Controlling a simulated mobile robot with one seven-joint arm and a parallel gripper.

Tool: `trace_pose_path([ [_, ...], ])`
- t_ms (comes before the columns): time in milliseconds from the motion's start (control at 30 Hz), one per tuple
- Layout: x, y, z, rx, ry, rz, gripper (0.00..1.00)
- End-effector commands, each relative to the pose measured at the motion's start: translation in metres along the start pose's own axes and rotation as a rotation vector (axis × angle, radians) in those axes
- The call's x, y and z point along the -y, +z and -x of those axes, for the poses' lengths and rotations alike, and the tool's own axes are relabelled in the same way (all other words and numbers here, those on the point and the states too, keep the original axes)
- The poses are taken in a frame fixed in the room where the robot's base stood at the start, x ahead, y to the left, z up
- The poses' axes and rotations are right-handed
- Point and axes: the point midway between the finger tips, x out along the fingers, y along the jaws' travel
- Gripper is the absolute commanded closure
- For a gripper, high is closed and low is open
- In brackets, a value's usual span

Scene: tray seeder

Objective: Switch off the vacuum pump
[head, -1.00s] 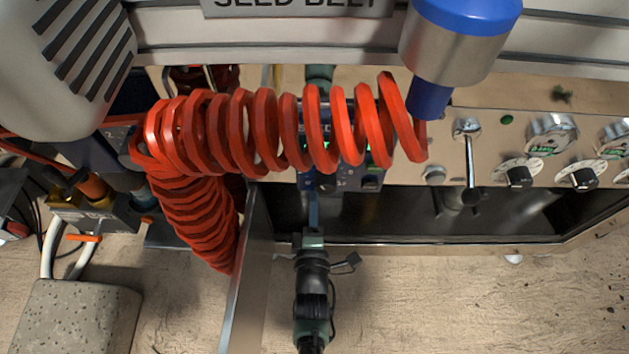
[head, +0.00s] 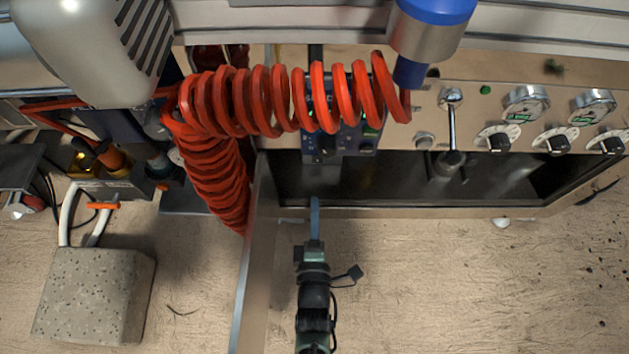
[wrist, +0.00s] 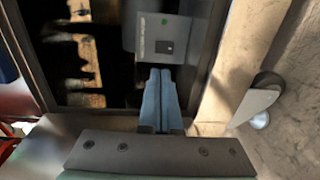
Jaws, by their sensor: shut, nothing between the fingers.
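My gripper (head: 315,200) is shut and empty, its blue fingers at the front edge of the open cabinet (head: 400,213). In the wrist view the closed fingers (wrist: 162,74) point towards a grey box (wrist: 157,38) in the dark cabinet. The box has a green spot and a black rocker switch (wrist: 165,47). The fingertips appear just below the box in the picture; I cannot tell whether they touch it. The switch's position and the small lettering are too small to read. I cannot tell for sure which part is the vacuum pump.
A red coiled hose (head: 270,102) hangs across a blue control box (head: 348,138). An open door panel (head: 258,270) stands left of my gripper. Dials and a lever (head: 452,125) line the panel at right. A speckled block (head: 95,295) lies at lower left.

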Motion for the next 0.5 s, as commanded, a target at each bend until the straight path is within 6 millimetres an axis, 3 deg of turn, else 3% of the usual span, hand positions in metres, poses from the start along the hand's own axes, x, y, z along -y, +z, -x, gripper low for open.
trace_pose_path([
  [200, -0.001, 0.0, 0.025, 0.001, 0.0, -0.001, 1.0],
  [500, 0.0, 0.0, 0.029, 0.0, 0.001, 0.0, 1.0],
])
